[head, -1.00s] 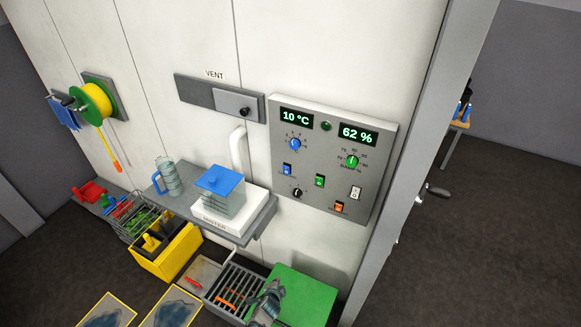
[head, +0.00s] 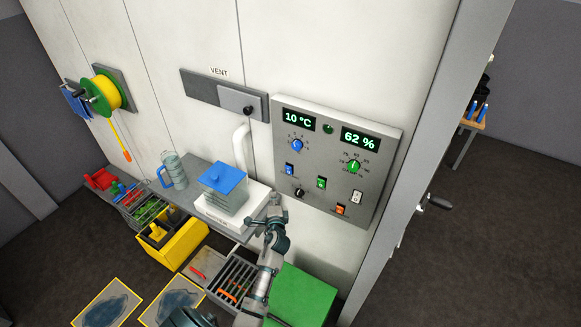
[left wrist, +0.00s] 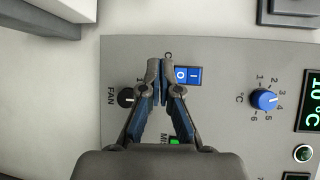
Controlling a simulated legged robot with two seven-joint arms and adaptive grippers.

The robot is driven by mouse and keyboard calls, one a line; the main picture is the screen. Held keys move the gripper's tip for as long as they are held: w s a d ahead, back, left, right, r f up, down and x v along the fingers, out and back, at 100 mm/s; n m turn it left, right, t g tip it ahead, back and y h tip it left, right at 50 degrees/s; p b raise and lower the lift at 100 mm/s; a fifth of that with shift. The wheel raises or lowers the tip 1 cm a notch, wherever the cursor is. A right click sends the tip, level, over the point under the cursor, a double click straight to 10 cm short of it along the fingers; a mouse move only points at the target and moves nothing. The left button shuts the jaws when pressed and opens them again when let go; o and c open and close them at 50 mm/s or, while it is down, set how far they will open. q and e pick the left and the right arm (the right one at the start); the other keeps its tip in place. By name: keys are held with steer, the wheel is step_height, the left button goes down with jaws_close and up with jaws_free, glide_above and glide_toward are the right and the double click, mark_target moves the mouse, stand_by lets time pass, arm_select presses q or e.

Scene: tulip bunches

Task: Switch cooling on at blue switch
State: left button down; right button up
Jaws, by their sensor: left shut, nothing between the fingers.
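The blue switch (head: 289,169) is on the left part of the grey control panel (head: 312,205), below the blue knob. In the left wrist view the blue switch (left wrist: 188,75) shows O and I marks; I cannot tell which side is pressed. My left gripper (head: 277,198) is shut and empty, below and left of the switch in the head view. In the left wrist view its fingertips (left wrist: 159,68) are beside the switch's O end and hide part of its label. Whether they touch it I cannot tell. My right gripper is not in view.
The panel also has a blue knob (head: 296,145), a green switch (head: 321,183), a black fan knob (head: 299,192) and an orange switch (head: 341,210). The displays read 10 °C and 62 %.

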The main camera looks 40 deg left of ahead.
mark_target(289, 170)
arm_select(q)
steer(key=w+a+r+b, duration=0.1)
steer(key=w+r, duration=0.2)
steer(key=w, duration=0.5)
steer(key=shift+r, duration=0.3)
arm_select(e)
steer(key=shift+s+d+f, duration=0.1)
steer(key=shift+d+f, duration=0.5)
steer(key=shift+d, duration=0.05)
arm_select(q)
steer(key=shift+a, duration=0.25)
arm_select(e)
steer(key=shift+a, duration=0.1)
arm_select(q)
steer(key=shift+d, duration=0.2)
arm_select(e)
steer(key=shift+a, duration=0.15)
arm_select(q)
steer(key=shift+w+a, duration=0.1)
